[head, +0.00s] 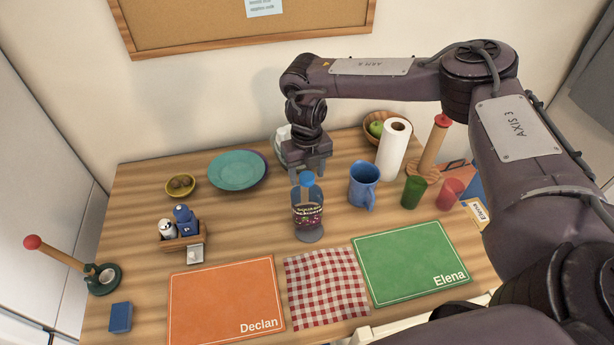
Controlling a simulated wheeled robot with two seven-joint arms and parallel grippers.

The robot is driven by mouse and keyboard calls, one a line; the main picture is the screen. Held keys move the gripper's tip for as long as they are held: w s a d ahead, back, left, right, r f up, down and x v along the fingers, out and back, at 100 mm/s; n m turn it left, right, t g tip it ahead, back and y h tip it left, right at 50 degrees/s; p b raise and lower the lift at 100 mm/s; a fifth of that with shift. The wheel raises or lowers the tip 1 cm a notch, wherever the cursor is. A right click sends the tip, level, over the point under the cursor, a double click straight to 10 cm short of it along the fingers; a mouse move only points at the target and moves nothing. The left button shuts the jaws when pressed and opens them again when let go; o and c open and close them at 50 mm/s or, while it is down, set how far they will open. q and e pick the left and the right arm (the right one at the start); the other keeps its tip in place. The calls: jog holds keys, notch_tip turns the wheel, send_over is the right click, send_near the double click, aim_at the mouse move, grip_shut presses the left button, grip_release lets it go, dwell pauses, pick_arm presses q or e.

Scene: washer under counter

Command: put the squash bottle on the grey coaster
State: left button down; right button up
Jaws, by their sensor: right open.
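The squash bottle (308,217) stands upright on the wooden table near its middle. It is clear, with a dark label and a blue cap. My right gripper (307,168) is open and points down at the bottle's cap, with its fingers close above or behind it. I cannot tell whether they touch it. I cannot make out a grey coaster; it may be hidden behind my arm or the objects. My left gripper is not in view.
A blue jug (363,187), a green cup (413,192) and a paper towel roll (393,149) stand right of the bottle. Orange (225,297) and green (410,262) placemats and a checked cloth (326,287) lie in front.

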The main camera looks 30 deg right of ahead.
notch_tip(320, 180, up, 6)
jog(key=shift+f+b, duration=0.2)
jog(key=shift+b, duration=0.8)
notch_tip(320, 180, up, 5)
jog(key=shift+r, duration=0.1)
